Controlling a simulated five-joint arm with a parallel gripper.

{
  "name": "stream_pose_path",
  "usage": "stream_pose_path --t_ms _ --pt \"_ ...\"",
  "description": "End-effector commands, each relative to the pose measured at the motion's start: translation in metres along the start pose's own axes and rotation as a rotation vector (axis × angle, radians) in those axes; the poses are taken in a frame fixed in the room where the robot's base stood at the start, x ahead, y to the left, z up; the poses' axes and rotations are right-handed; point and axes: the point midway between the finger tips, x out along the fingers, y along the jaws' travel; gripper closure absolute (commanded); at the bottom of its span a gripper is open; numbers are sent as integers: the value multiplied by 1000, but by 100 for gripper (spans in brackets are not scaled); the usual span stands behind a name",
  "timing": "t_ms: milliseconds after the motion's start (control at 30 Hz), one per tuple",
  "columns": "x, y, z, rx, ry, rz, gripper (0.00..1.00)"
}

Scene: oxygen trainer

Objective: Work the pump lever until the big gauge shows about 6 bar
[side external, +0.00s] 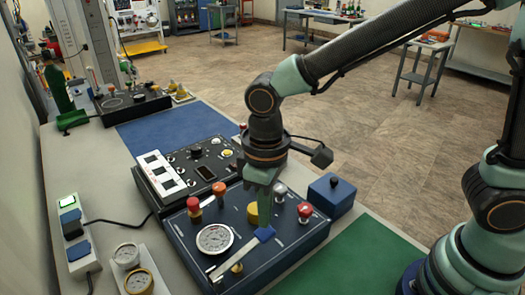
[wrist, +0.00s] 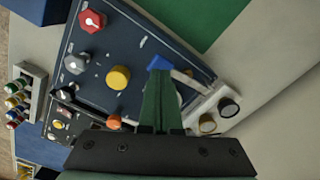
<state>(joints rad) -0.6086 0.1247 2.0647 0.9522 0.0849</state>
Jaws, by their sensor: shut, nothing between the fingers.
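The pump lever (side external: 235,255) is a pale bar with a blue end grip (side external: 264,234), lying low across the front of the dark blue panel (side external: 292,246). The blue grip also shows in the wrist view (wrist: 159,63). My gripper (side external: 264,226) points down with its green fingers shut and empty, tips right at the blue grip. I cannot tell whether they touch it. The big gauge (side external: 214,239) is a white round dial left of my gripper; its needle is too small to read. In the wrist view my fingers (wrist: 160,78) hide most of it.
Red (side external: 194,206), orange (side external: 217,187) and yellow (side external: 253,212) knobs stand up around the gauge and gripper. A blue box (side external: 331,195) stands at the panel's right. Two smaller gauges (side external: 126,255) are at the left. The green mat (side external: 352,262) is clear.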

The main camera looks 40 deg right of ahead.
Motion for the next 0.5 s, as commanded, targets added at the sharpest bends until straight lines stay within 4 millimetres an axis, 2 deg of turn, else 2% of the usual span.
stream_pose_path --t_ms 500 --pt "18 0 0 0 -2 0 100"
